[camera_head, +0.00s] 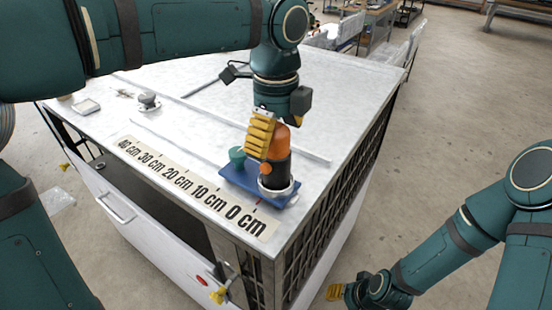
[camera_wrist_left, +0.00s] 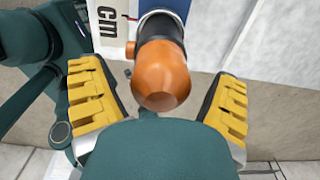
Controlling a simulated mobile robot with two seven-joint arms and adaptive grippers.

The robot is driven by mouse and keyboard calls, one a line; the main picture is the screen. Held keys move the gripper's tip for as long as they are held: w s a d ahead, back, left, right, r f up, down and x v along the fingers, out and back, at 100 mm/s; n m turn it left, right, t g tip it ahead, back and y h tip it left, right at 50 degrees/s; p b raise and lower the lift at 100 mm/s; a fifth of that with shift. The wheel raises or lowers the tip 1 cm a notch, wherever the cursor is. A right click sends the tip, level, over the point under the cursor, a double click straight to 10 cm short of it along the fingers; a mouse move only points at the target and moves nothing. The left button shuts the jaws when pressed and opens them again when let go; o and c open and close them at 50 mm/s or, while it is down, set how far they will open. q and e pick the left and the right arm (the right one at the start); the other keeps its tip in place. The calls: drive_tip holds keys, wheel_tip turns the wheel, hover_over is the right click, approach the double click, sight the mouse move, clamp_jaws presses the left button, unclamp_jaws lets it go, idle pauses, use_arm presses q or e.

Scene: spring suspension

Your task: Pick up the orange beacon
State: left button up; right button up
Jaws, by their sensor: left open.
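The orange beacon (camera_head: 280,141) has an orange dome, a black body, a small orange knob on its side and a pale ring at its foot. It stands upright on a blue base plate (camera_head: 235,183) near the table's front corner. My left gripper (camera_head: 280,128) is open above it, pointing down, with one yellow-padded finger partly in front of the dome. In the left wrist view the beacon's dome (camera_wrist_left: 162,78) lies between the two spread fingers (camera_wrist_left: 160,110), with gaps on both sides. My right gripper (camera_head: 338,292) is low beside the table, and its jaws are unclear.
A green knob (camera_head: 237,155) sits on the blue plate, left of the beacon. A printed centimetre scale (camera_head: 190,185) runs along the white tabletop (camera_head: 350,100). A small metal part (camera_head: 148,101) and a square dish (camera_head: 86,106) lie at the far left. The tabletop's right side is clear.

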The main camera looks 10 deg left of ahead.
use_arm(q)
drive_tip(key=c, duration=1.4)
drive_tip(key=shift+r, duration=0.1)
